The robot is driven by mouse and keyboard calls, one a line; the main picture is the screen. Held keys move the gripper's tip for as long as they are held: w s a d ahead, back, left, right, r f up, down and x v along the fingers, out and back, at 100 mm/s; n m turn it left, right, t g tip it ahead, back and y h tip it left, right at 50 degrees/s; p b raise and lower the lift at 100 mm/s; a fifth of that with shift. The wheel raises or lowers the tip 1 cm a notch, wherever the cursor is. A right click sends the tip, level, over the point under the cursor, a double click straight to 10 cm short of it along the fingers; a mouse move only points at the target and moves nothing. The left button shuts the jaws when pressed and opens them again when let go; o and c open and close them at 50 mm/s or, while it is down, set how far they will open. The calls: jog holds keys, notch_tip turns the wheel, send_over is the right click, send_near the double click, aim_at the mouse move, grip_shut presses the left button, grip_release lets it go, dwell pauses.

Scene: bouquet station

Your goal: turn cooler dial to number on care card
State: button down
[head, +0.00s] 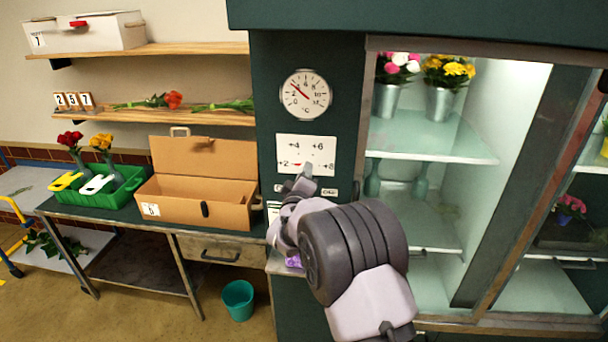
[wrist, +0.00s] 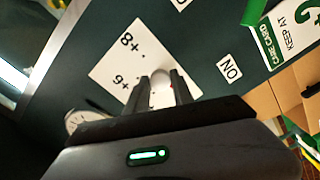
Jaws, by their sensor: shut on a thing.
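The cooler dial's white plate (head: 305,149) on the dark green cooler front carries +2, +4, +6 and +8. It also shows tilted in the wrist view (wrist: 112,62). My gripper (head: 307,172) is at the plate's lower middle. In the wrist view my fingers (wrist: 162,82) are shut on the pale round dial knob (wrist: 160,79). A bit of red shows by the knob; which number it points to is unclear. The green and white care card (wrist: 283,45) reads "KEEP AT", with its number cut off by the frame edge.
A round thermometer gauge (head: 305,95) hangs above the dial, its red needle pointing up-left. An ON label (wrist: 230,68) is near the knob. A cardboard box (head: 203,200) and green crate (head: 102,197) stand on the left bench. The glass cooler shelves (head: 430,140) are at right.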

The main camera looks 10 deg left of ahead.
jog(key=c, duration=1.1)
grip_release()
jog(key=s+b, duration=0.1)
jog(key=s, duration=1.6)
jog(key=shift+s+a, duration=0.2)
jog(key=shift+a, duration=0.1)
